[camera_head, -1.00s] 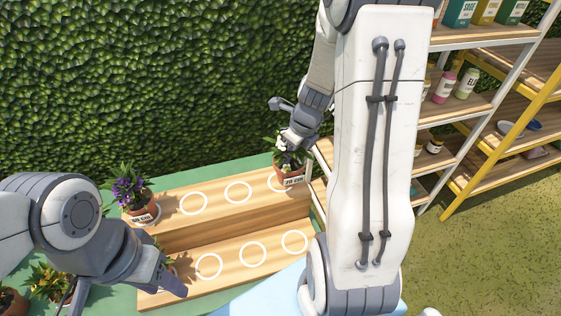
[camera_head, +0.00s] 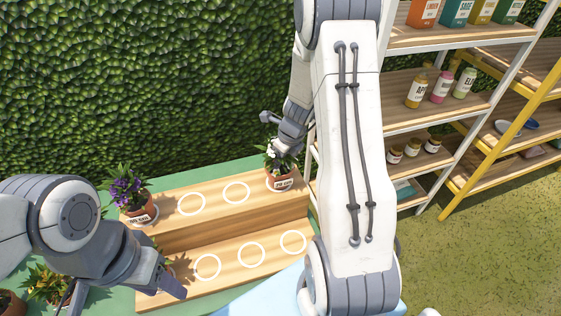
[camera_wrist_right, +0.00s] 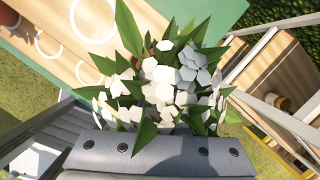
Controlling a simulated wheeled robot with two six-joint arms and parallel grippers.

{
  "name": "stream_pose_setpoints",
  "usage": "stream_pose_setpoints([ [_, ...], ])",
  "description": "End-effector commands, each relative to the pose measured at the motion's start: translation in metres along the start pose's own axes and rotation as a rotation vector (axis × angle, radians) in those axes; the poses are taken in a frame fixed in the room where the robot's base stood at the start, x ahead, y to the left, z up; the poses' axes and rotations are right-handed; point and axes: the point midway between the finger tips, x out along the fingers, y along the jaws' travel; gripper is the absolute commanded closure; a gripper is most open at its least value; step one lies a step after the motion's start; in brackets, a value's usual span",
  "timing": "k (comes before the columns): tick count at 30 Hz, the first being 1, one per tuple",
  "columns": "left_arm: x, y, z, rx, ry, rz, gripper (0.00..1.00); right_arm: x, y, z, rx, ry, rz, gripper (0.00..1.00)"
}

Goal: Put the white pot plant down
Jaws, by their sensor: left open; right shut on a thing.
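The white pot plant (camera_head: 281,181) is a terracotta pot with a white label, green leaves and white flowers. It is upright over the right end of the upper step of the wooden stand (camera_head: 221,218), where it covers the ring there. I cannot tell whether its base touches the wood. My right gripper (camera_head: 284,150) is shut on it from above; its flowers fill the middle of the right wrist view (camera_wrist_right: 165,88), hiding the grip and most of the pot. My left gripper (camera_head: 172,283) is open, low at the stand's left front.
A purple-flowered pot (camera_head: 136,203) stands at the upper step's left end. Two white rings beside it are free, and the lower step shows free rings (camera_head: 251,254). More potted plants (camera_head: 45,287) are at lower left. Shelves with jars (camera_head: 440,87) stand at right, a hedge behind.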

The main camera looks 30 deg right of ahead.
Motion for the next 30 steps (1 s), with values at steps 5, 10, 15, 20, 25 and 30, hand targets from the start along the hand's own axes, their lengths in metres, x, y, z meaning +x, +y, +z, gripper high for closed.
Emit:
stream_pose_setpoints([
  [5, 0.002, 0.0, 0.0, 0.0, 0.0, 0.0, 0.5, 0.003, 0.0, -0.001, -0.001, 0.0, 0.0, 0.72],
  [10, 0.002, 0.0, 0.0, 0.0, 0.0, 0.0, 0.5, 0.003, 0.0, -0.001, 0.0, 0.0, 0.0, 0.61],
  [15, 0.001, 0.0, 0.0, 0.0, 0.0, 0.0, 0.5, 0.002, 0.0, -0.001, 0.0, 0.0, 0.0, 0.61],
  [20, -0.004, 0.0, 0.0, 0.0, 0.0, 0.0, 0.5, -0.012, -0.001, 0.001, -0.002, -0.002, -0.002, 0.61],
  [25, -0.012, 0.001, -0.001, -0.001, 0.0, 0.0, 0.5, -0.047, -0.001, 0.002, -0.002, -0.004, -0.003, 0.61],
  [30, -0.014, 0.001, -0.001, -0.001, 0.0, 0.0, 0.5, -0.083, -0.001, 0.001, -0.002, -0.004, -0.005, 0.61],
])
